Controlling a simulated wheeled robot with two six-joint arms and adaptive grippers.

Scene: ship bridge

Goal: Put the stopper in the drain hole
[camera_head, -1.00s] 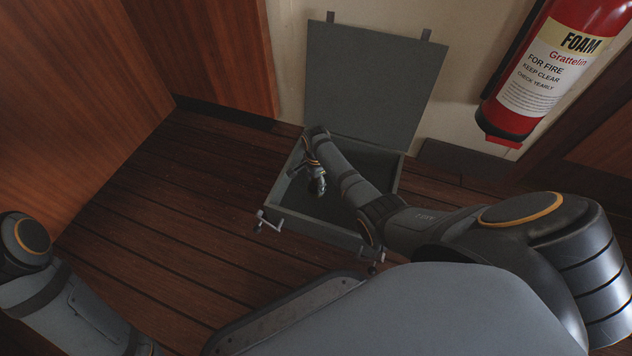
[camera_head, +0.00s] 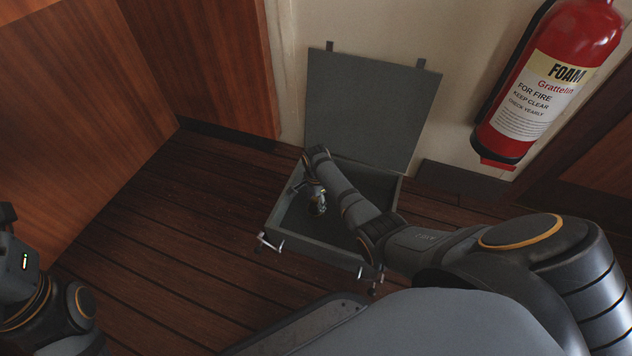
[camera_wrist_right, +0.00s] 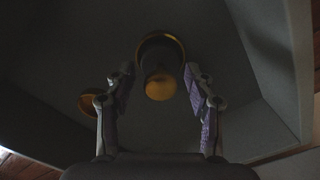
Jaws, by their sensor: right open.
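In the right wrist view, a dark round piece with a brass-coloured end, which looks like the stopper (camera_wrist_right: 160,86), stands out from the dark floor of an open grey box (camera_head: 300,228). A brass rim shows behind it. A second brass-coloured round piece (camera_wrist_right: 90,103) shows at left, partly behind a finger; I cannot tell whether it is the drain hole. My right gripper (camera_wrist_right: 158,74) is open, reaching down inside the box, with its fingers on either side of the stopper and apart from it. It also shows in the head view (camera_head: 318,208). My left gripper's fingers are not in view.
The box's lid (camera_head: 370,112) stands open against the wall. Latches (camera_head: 268,242) stick out at the box's front. A red fire extinguisher (camera_head: 548,85) hangs at right. Wood panels (camera_head: 75,120) rise at left. The plank floor (camera_head: 170,240) left of the box is clear.

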